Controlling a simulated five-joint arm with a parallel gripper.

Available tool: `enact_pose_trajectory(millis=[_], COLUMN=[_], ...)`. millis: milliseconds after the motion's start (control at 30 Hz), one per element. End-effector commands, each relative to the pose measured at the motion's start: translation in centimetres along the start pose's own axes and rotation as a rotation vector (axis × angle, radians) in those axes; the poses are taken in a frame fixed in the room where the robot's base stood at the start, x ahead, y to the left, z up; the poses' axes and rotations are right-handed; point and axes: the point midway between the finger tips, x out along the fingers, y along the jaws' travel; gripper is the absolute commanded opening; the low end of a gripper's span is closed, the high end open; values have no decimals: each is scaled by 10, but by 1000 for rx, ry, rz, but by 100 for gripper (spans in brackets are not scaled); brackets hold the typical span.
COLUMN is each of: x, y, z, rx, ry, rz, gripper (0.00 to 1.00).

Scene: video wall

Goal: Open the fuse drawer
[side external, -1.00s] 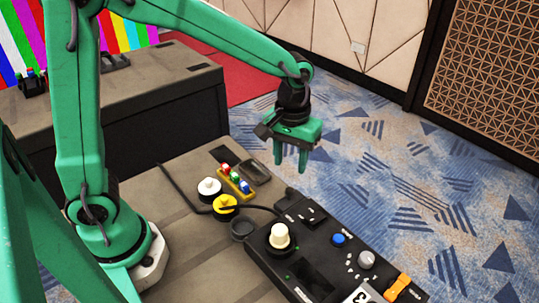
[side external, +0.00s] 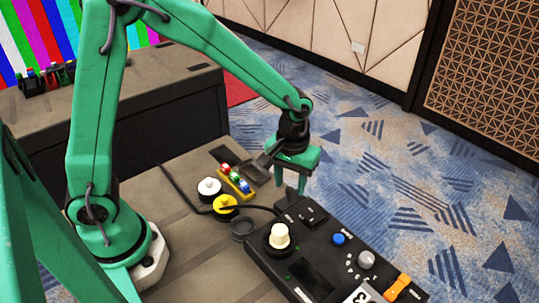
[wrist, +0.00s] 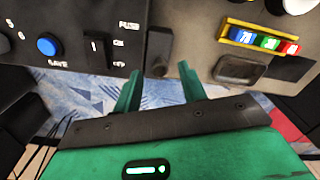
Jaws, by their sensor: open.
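The black control console (side external: 325,262) lies on the table; its FUSE lettering shows in the wrist view (wrist: 128,25). A small dark block (wrist: 159,50) sits beside that lettering at the console's end, and I take it for the fuse drawer. It appears closed against the console, though its exact travel is hard to tell. My gripper (side external: 291,190) is open and points down at the console's far end. In the wrist view the two green fingers (wrist: 160,75) stand apart, either side of the block's line, with nothing between them. Whether they touch the block I cannot tell.
A rocker switch (wrist: 97,47) and blue button (wrist: 47,46) are on the console. The table edge and patterned carpet (side external: 400,190) lie beyond.

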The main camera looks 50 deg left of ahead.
Motion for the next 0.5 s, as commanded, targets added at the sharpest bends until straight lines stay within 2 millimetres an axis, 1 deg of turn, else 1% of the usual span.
enact_pose_trajectory(millis=[33, 200, 467, 500], x=[5, 12, 13, 13], y=[0, 0, 0, 0], z=[1, 0, 0, 0], rx=[0, 0, 0, 0], ry=[-3, -1, 0, 0], rz=[-2, 0, 0, 0], gripper=[41, 41, 41, 36])
